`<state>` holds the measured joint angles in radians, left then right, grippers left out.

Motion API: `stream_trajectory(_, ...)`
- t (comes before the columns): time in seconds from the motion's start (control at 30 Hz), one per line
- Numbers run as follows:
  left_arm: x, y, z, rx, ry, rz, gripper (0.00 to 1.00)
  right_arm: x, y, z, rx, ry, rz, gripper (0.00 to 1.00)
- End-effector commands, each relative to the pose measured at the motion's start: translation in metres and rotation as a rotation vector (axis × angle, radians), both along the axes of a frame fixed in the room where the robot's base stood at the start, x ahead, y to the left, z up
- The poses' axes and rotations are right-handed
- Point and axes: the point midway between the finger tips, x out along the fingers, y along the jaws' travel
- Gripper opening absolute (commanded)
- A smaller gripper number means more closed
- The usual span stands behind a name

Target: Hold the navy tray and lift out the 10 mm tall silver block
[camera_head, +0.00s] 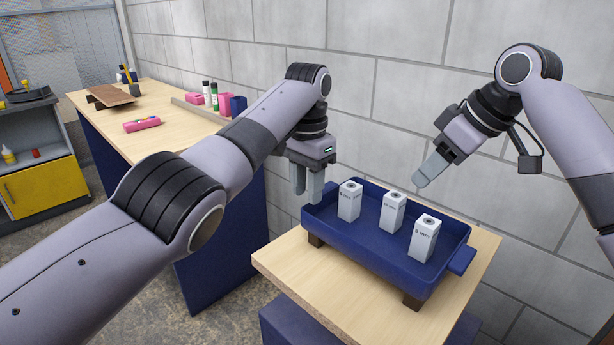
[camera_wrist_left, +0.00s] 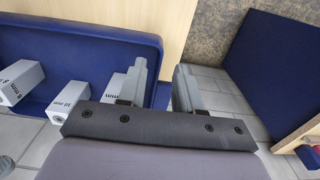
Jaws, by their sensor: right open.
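The navy tray (camera_head: 338,234) stands on a small wooden table and holds three upright silver blocks. The middle block (camera_head: 392,212) appears to be marked 10 mm in the left wrist view (camera_wrist_left: 68,100). Another block (camera_head: 424,240) is to its right, its label seemingly 8 mm (camera_wrist_left: 20,82). The third block (camera_head: 349,201) is nearest my left gripper, its number partly hidden. My left gripper (camera_head: 307,188) is open at the tray's left end, fingers pointing down. The tray's edge (camera_wrist_left: 157,95) shows between its fingers; contact is unclear. My right gripper (camera_head: 428,172) is open and empty above the tray's back right.
The small wooden table (camera_head: 340,300) has bare room in front of the tray. A grey block wall (camera_head: 390,60) stands close behind. A longer workbench (camera_head: 165,105) at the left carries bottles, pink items and a brown board. A yellow-fronted cabinet (camera_head: 40,187) is far left.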

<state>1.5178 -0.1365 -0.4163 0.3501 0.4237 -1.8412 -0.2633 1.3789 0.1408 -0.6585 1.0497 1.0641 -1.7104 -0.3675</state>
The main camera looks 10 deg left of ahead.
Motion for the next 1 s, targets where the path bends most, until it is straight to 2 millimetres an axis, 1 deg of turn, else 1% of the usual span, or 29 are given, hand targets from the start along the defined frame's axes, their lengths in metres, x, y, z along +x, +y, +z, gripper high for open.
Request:
stream_trajectory(0.1, 0.0, 0.001, -0.02, 0.001, 0.003, 0.001, 0.34, 0.0, 0.0, 0.0, 0.0, 0.0, 0.0, 0.43)
stream_trajectory(0.2, -0.001, 0.001, -0.034, 0.0, 0.002, 0.002, 0.34, 0.0, 0.0, 0.0, 0.0, 0.0, 0.0, 0.43)
stream_trajectory(0.3, 0.0, 0.0, -0.043, -0.001, -0.001, 0.002, 0.34, 0.0, 0.0, 0.0, 0.0, 0.0, 0.0, 0.43)
stream_trajectory(0.47, 0.0, 0.0, -0.051, -0.001, -0.001, 0.002, 0.34, 0.0, 0.0, 0.0, 0.0, 0.0, 0.0, 0.43)
stream_trajectory(0.7, 0.0, 0.0, -0.052, -0.001, -0.002, 0.002, 0.34, 0.0, 0.0, 0.0, 0.0, 0.0, 0.0, 0.43)
stream_trajectory(0.73, 0.0, 0.0, -0.052, -0.001, -0.002, 0.002, 0.28, 0.0, 0.0, 0.0, 0.0, 0.0, 0.0, 0.43)
stream_trajectory(0.77, 0.0, 0.0, -0.052, -0.001, -0.002, 0.002, 0.18, 0.0, 0.0, 0.0, 0.0, 0.0, 0.0, 0.43)
stream_trajectory(0.8, 0.0, 0.0, -0.052, -0.001, -0.002, 0.002, 0.05, 0.0, 0.0, 0.0, 0.0, 0.0, 0.0, 0.43)
stream_trajectory(0.83, 0.0, 0.0, -0.052, -0.001, -0.002, 0.002, 0.0, 0.0, 0.0, 0.0, 0.0, 0.0, 0.0, 0.43)
stream_trajectory(1.0, 0.0, 0.0, -0.052, -0.001, -0.002, 0.002, 0.0, 0.0, 0.0, 0.0, 0.0, 0.0, 0.0, 0.43)
